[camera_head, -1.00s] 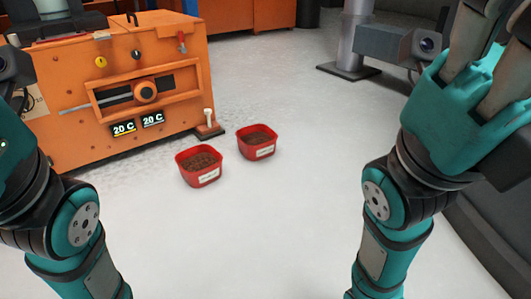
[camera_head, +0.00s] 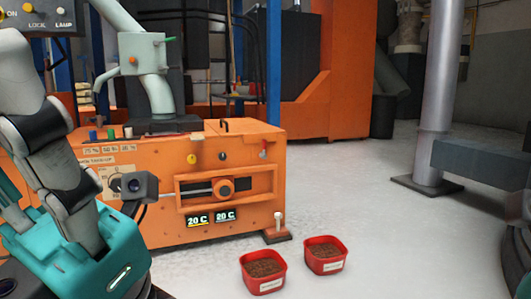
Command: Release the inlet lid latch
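An orange machine (camera_head: 255,150) stands left of centre, with a grey inlet pipe (camera_head: 155,85) rising from its top. A grey box on that pipe (camera_head: 143,54) has an orange knob and a green handle (camera_head: 171,39). I cannot tell which part is the inlet lid latch.
Two red bins of brown pellets, one (camera_head: 263,271) and another (camera_head: 325,254), sit on the floor before the machine. A metal column (camera_head: 437,95) stands at right. A control panel (camera_head: 40,18) with labelled lamps is at upper left.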

